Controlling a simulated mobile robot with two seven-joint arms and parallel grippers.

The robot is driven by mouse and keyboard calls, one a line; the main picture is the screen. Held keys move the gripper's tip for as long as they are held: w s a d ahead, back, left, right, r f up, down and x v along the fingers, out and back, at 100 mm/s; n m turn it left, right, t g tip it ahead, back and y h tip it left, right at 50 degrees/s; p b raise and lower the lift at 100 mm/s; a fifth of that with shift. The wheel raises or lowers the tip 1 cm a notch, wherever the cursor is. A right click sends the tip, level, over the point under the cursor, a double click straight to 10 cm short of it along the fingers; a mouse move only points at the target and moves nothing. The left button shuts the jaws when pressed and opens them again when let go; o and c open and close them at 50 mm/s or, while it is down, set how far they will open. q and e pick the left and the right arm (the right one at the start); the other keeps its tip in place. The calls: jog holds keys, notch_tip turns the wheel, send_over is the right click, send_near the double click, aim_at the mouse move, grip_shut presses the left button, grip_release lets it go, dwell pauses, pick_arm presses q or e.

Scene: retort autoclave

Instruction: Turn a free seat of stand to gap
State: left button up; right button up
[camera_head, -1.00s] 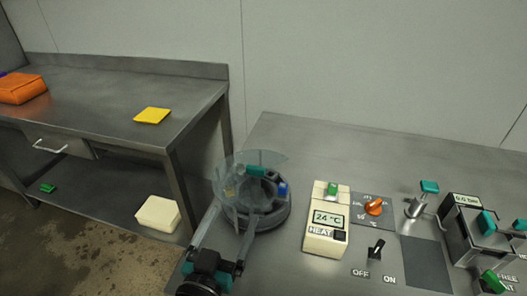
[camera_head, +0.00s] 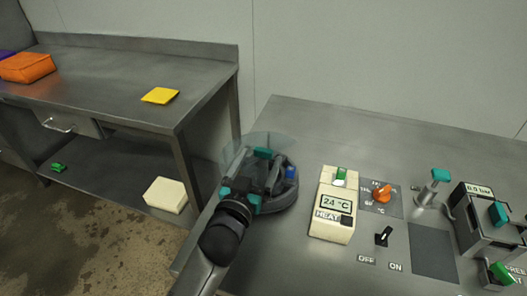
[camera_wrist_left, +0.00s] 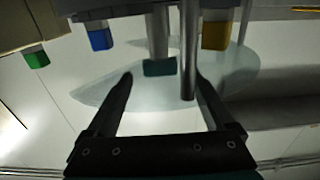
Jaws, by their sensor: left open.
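The stand (camera_head: 284,203) is a dark round unit on the left part of the steel bench, with a clear curved shield (camera_head: 285,143) at its back. A teal piece (camera_head: 263,153) and a blue piece (camera_head: 291,172) show on it. My left gripper (camera_head: 257,168) is open over the stand, its arm hiding the near left side. In the left wrist view, the teal piece (camera_wrist_left: 160,67) appears between the open fingers, beside a grey post (camera_wrist_left: 189,60). Blue (camera_wrist_left: 101,38) and amber (camera_wrist_left: 215,36) pieces lie to either side. Contact and the gap cannot be made out. My right gripper is out of view.
A cream heater box (camera_head: 333,228) reading 24 °C stands right of the stand. Beyond it are an orange knob (camera_head: 381,194), a black switch (camera_head: 383,237) and a teal-topped lever (camera_head: 440,175). The bench behind is clear. A lower side table (camera_head: 110,95) stands left.

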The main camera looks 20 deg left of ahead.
aim_at(263, 154)
pick_arm(q)
jog(key=shift+w+d, duration=0.1)
jog(key=shift+w, duration=1.8)
jog(key=shift+c, duration=0.4)
grip_shut()
